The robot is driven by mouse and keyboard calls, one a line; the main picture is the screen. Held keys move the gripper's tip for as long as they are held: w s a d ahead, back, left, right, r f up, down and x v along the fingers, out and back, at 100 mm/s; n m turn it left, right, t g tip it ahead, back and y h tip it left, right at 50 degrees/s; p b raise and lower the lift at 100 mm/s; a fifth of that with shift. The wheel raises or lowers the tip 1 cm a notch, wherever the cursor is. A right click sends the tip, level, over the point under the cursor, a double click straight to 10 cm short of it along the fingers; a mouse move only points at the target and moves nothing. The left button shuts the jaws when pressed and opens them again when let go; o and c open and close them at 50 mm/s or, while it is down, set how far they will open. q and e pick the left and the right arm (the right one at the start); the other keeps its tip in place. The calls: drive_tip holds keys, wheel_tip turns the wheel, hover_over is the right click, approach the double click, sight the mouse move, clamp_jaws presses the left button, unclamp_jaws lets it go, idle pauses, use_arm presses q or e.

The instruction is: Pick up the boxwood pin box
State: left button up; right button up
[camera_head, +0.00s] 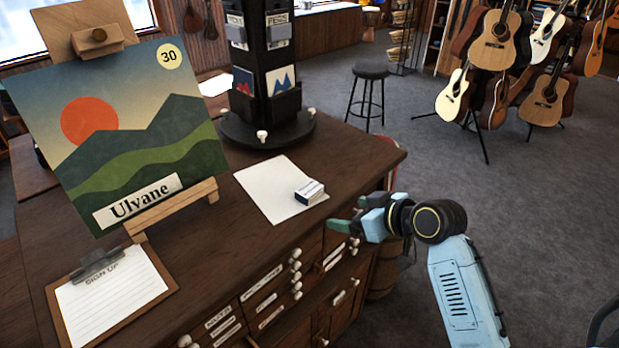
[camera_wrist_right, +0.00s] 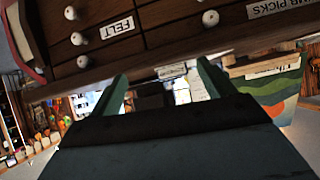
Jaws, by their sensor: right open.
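A small white and blue box (camera_head: 309,192), which fits the pin box, lies on a white sheet of paper (camera_head: 268,188) on the dark wooden counter. Its lettering is too small to read. My right gripper (camera_head: 350,212) is to the right of the box and nearer me, by the counter's front edge. It is open, with nothing seen between its fingers, and apart from the box. In the right wrist view my open fingers (camera_wrist_right: 163,85) point toward the counter's drawer fronts. I cannot make out the box there. My left gripper is out of view.
A painting (camera_head: 120,135) on an easel and a clipboard (camera_head: 108,285) stand and lie at the left of the counter (camera_head: 365,155). A dark display post (camera_head: 268,128) rises behind the paper. Knobbed drawers (camera_head: 270,300) line the counter front. A stool (camera_head: 371,72) and guitars stand farther back.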

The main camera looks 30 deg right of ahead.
drive_tip(key=n, duration=0.1)
approach(313, 190)
drive_tip(key=s+d, duration=0.1)
drive_tip(key=s, duration=0.2)
drive_tip(key=shift+t, duration=0.4)
drive_tip(key=x, duration=0.4)
drive_tip(key=p+x, duration=0.1)
drive_tip(key=x, duration=0.2)
drive_tip(key=shift+w+a+r, duration=0.15)
drive_tip(key=shift+w+r, duration=0.05)
drive_tip(key=shift+r, duration=0.15)
drive_tip(key=shift+p+x, duration=0.3)
drive_tip(key=shift+x, duration=2.35)
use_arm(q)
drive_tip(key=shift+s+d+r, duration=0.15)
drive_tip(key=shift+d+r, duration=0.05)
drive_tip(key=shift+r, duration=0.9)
use_arm(e)
drive_tip(key=shift+a, duration=0.1)
drive_tip(key=shift+s, duration=0.1)
drive_tip(key=c, duration=1.1)
